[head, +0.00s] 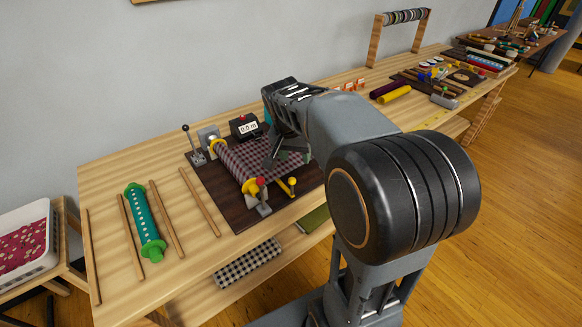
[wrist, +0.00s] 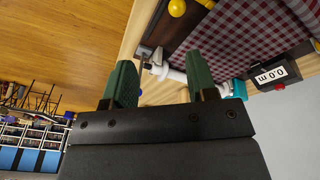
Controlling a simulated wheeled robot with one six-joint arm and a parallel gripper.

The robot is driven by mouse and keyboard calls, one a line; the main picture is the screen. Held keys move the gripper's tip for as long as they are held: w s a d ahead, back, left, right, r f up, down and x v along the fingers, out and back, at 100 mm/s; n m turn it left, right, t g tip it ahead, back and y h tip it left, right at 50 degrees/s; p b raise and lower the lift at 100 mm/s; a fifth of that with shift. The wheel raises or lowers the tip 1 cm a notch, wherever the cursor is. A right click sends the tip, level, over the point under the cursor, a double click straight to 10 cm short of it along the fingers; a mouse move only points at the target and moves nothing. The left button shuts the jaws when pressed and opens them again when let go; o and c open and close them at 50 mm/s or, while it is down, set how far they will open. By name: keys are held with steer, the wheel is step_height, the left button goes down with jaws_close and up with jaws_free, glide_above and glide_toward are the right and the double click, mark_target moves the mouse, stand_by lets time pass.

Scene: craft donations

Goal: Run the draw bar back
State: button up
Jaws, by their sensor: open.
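Red-and-grey checked cloth (head: 240,160) lies over a dark board, with yellow roller ends on its left side. It also shows in the wrist view (wrist: 262,30). A pale bar (wrist: 172,73) runs along the cloth's edge there, with a teal piece (wrist: 238,92) near one end; it looks like the draw bar. My gripper (wrist: 158,62) is open, with its green fingers apart. Part of the pale bar shows between them; I cannot tell whether they touch it. In the head view my gripper (head: 287,152) is over the cloth's right part and hides most of the bar.
A counter (head: 245,126) reading 0.0 m stands behind the cloth, near a black-knobbed lever (head: 188,139). A yellow knob (head: 292,182) stands at the front. A green roll (head: 144,222) and wooden sticks lie left. Coloured rolls (head: 392,92) lie farther right on the bench.

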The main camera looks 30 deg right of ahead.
mark_target(292, 180)
steer(key=f+n, duration=0.4)
steer(key=f, duration=0.1)
steer(key=w+f+n+y+p, duration=0.1)
steer(key=f+n, duration=0.3)
steer(key=w+f+n+y+p, duration=0.1)
steer(key=f+n, duration=0.4)
steer(key=shift+d+f+g, duration=0.1)
steer(key=shift+f+g, duration=0.2)
steer(key=shift+g, duration=0.1)
jaws_close()
stand_by(0.5)
